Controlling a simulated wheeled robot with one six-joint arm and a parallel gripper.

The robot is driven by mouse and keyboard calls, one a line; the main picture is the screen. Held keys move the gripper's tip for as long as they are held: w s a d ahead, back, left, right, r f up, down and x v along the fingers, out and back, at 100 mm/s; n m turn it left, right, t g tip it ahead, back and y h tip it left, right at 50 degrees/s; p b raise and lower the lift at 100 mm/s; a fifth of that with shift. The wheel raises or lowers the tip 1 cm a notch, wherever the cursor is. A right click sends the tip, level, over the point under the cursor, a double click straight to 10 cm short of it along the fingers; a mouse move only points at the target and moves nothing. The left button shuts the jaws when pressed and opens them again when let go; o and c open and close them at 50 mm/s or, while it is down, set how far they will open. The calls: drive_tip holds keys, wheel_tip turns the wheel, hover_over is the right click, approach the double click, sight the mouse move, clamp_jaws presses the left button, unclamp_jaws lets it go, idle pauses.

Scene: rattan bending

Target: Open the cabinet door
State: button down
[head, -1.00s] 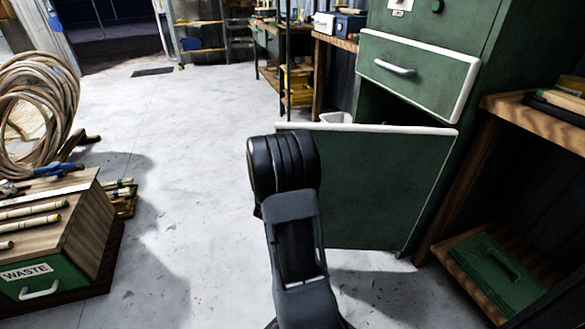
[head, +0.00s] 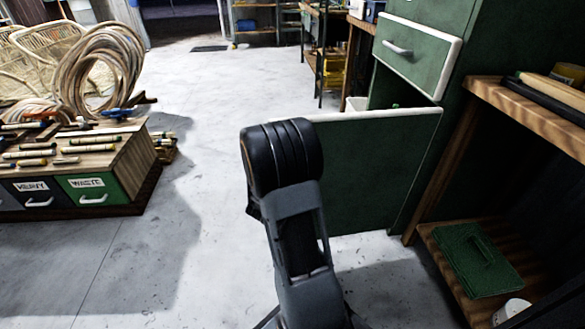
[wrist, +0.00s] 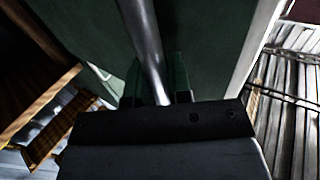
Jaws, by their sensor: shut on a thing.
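The green cabinet door (head: 375,170), edged in pale white along its top, stands swung out from the green cabinet (head: 465,35) at the right. My gripper (wrist: 156,85) is shut on the door's grey bar handle (wrist: 147,45) in the wrist view, with a finger on each side of the bar. The door (wrist: 205,45) fills the middle of that view. In the head view my arm hides the handle and the gripper's fingers.
A wooden workbench (head: 540,110) stands close on the right, with a green case (head: 475,260) on its low shelf. A wooden unit with a WASTE drawer (head: 95,190) and rattan coils (head: 110,65) stand left. The floor (head: 190,240) between is clear.

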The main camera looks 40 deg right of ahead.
idle(0.3)
drive_tip(key=c, duration=1.1)
unclamp_jaws()
drive_tip(key=shift+a, duration=0.1)
drive_tip(key=shift+s, duration=0.1)
drive_tip(key=shift+p+v, duration=2.3)
drive_tip(key=shift+v, duration=4.6)
drive_tip(key=shift+r, duration=0.15)
